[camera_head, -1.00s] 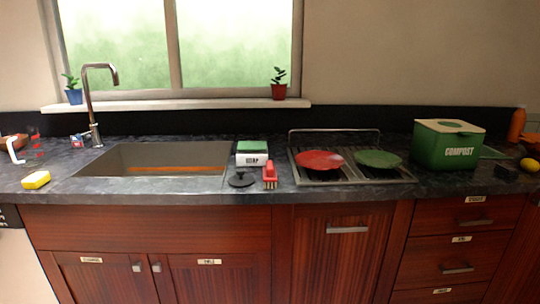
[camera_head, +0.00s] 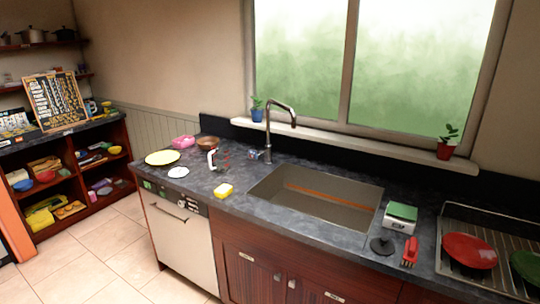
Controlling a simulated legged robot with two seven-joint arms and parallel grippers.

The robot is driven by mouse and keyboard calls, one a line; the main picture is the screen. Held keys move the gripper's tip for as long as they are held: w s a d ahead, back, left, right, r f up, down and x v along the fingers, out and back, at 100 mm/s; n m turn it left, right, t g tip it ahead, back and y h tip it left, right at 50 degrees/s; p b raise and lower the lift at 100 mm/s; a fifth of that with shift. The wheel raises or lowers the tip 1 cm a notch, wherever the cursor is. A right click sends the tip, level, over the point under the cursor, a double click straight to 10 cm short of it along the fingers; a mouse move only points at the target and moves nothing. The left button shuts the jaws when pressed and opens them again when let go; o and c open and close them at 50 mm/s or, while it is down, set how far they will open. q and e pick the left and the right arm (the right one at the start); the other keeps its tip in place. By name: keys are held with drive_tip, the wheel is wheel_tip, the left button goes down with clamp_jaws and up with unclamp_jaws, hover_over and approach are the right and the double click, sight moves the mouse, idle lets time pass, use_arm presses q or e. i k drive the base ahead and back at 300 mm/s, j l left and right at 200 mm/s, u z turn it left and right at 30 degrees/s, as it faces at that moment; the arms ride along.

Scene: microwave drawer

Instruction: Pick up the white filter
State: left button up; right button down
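A flat white round thing (camera_head: 178,172) lies on the left part of the dark counter, in front of a yellow plate. A small upright white object (camera_head: 212,159) stands to its right, beside a clear, red-marked item. Both are small, and I cannot tell for sure which of them is the white filter. Neither of my grippers shows in the head view.
The counter (camera_head: 235,206) also holds a yellow plate (camera_head: 162,157), pink item (camera_head: 183,141), brown bowl (camera_head: 208,143) and yellow sponge (camera_head: 223,190). The sink (camera_head: 335,212) is right of these. A white-fronted appliance (camera_head: 180,240) is below; tiled floor (camera_head: 110,262) is open at left.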

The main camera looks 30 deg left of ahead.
sight(179, 172)
drive_tip(key=u, duration=1.75)
drive_tip(key=i+j+z, duration=0.25)
drive_tip(key=i+j, duration=0.3)
drive_tip(key=i, duration=0.15)
